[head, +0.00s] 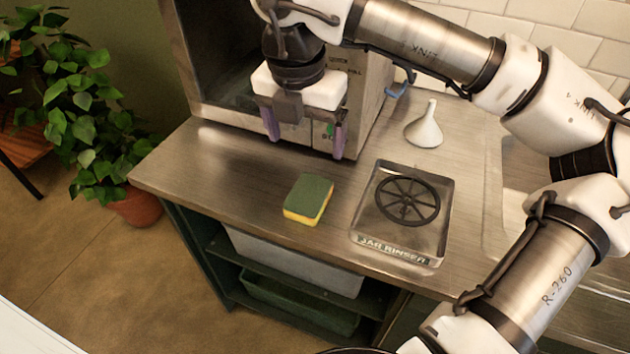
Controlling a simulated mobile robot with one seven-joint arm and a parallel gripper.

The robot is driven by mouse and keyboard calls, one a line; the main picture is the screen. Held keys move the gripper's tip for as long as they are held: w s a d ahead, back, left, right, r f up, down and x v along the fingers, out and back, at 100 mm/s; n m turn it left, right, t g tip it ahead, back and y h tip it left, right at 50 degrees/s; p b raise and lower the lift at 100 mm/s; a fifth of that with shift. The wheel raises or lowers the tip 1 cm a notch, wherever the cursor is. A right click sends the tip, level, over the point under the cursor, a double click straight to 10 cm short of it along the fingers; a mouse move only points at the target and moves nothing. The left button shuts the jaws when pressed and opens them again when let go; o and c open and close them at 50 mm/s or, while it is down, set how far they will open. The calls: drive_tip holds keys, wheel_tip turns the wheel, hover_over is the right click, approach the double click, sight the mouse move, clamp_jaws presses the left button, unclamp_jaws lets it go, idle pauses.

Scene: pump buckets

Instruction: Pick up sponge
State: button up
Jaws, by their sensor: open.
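The sponge (309,199) has a dark green top and a yellow lower layer. It lies flat on the steel counter, left of the jar rinser. My gripper (304,150) is open and empty, with its purple-grey fingers pointing down. In the picture it is above the sponge, in front of the steel appliance. The sponge is not between the fingers, and they appear apart from it. The exact height of the fingertips over the counter is hard to tell.
A jar rinser (405,214) with a black spoked wheel sits right of the sponge. A white funnel (424,127) stands behind it. A steel appliance (352,101) stands at the back. The counter (202,170) is clear left of the sponge. A potted plant (135,205) is beyond the left edge.

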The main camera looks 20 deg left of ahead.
drive_tip(key=p, duration=0.1)
hover_over(309, 193)
drive_tip(key=f, duration=0.8)
drive_tip(key=shift+s, duration=0.35)
drive_tip(key=shift+w+f+p, duration=0.15)
drive_tip(key=shift+f+p, duration=0.5)
drive_tip(key=shift+f, duration=0.7)
drive_tip(key=shift+w+f+p, duration=0.1)
drive_tip(key=shift+f+p, duration=0.5)
drive_tip(key=shift+f, duration=0.75)
drive_tip(key=c, duration=1.1)
